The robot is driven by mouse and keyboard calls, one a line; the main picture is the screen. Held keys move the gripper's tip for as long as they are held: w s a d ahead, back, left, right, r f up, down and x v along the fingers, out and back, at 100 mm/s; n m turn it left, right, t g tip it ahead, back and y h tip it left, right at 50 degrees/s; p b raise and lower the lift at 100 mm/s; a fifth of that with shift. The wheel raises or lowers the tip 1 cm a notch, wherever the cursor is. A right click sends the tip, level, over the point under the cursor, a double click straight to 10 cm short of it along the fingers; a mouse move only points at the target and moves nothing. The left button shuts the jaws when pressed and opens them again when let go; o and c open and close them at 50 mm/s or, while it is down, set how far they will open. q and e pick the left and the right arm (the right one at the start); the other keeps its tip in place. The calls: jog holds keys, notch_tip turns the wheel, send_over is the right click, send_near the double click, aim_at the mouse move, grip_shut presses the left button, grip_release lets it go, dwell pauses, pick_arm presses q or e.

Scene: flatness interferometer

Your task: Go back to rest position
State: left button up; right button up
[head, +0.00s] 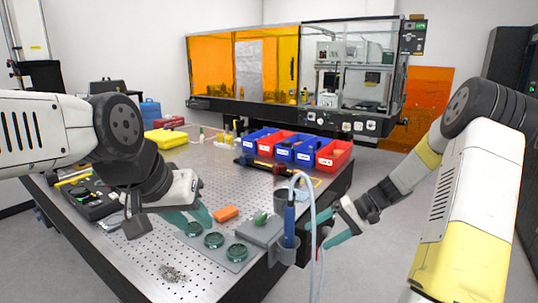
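My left gripper (196,224) hangs over the perforated table (135,245). I see nothing held between the fingers. My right gripper (316,236) is past the table's right edge, beside a grey holder with a blue-handled tool (289,222) and pale hoses. Its teal fingers are apart and look empty; the holder and hoses partly cover the near side.
Red and blue bins (297,147) stand at the table's back right. An orange-screened enclosure (240,65) stands behind. A black tray (85,196) lies at left. Floor is clear at right.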

jog(key=s+a+r+t+h, duration=0.2)
jog(key=s+r+t+h, duration=0.3)
jog(key=s+r, duration=1.6)
jog(key=s+h, duration=0.1)
jog(key=h, duration=0.2)
jog(key=shift+n+t, duration=0.3)
jog(key=shift+n, duration=0.1)
jog(key=shift+c, duration=0.3)
